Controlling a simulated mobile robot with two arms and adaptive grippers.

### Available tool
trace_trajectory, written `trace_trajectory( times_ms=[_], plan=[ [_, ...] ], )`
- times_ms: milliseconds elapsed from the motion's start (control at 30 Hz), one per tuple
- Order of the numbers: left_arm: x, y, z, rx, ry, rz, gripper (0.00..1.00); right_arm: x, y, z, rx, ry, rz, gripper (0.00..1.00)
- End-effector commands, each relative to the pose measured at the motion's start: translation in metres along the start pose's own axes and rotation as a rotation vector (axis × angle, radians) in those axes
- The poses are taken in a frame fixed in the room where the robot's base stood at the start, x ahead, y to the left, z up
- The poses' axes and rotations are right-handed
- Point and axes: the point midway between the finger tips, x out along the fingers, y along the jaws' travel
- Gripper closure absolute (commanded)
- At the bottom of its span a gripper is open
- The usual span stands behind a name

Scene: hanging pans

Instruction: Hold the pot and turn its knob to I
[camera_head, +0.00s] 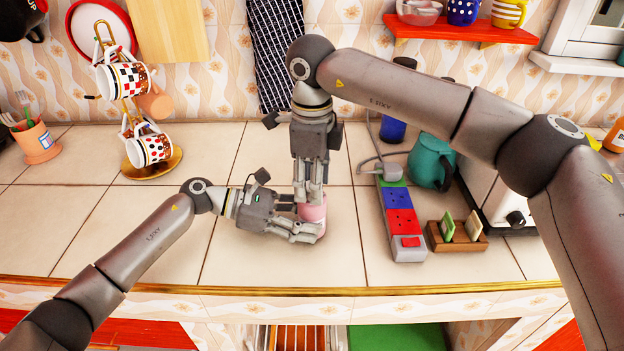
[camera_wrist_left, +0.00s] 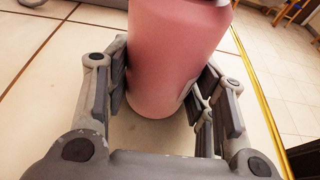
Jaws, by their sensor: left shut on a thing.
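The pink, rounded pot (camera_head: 315,213) stands on the tiled counter. My left gripper (camera_head: 306,219) reaches it from the left and is shut on its body. In the left wrist view the pot (camera_wrist_left: 172,60) sits between the two fingers, with its base resting on the tiles; its top is cut off there. My right gripper (camera_head: 308,197) points straight down over the pot, with its fingertips at the pot's top. The pot's knob and its markings are hidden behind the right fingers, so I cannot tell whether these grip it.
A power strip (camera_head: 398,220) with a plug lies to the right. Beyond it are a teal pot (camera_head: 431,161), a wooden holder (camera_head: 457,237) and a toaster (camera_head: 503,200). A cup stand (camera_head: 150,165) stands at the back left. The counter's left front is clear.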

Motion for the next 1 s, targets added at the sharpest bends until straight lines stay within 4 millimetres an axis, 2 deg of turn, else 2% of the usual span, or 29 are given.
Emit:
trace_trajectory(
  times_ms=[333, 467, 567, 800, 1000],
  plan=[
    [0.000, 0.000, -0.001, -0.001, 0.002, 0.000, 0.74, -0.001, 0.000, 0.000, 0.001, -0.001, 0.000, 0.47],
    [0.000, 0.000, -0.001, -0.001, 0.002, 0.000, 0.74, -0.010, -0.001, 0.001, 0.002, -0.002, -0.002, 0.47],
    [0.000, 0.000, -0.001, -0.001, 0.002, 0.000, 0.74, -0.026, -0.001, 0.001, 0.002, -0.002, -0.003, 0.47],
    [0.000, 0.000, -0.001, -0.001, 0.002, 0.000, 0.74, -0.078, -0.001, 0.001, 0.002, -0.002, -0.004, 0.47],
    [0.000, 0.000, -0.001, -0.001, 0.002, 0.000, 0.74, -0.109, 0.000, 0.001, 0.001, -0.001, -0.001, 0.47]
  ],
)
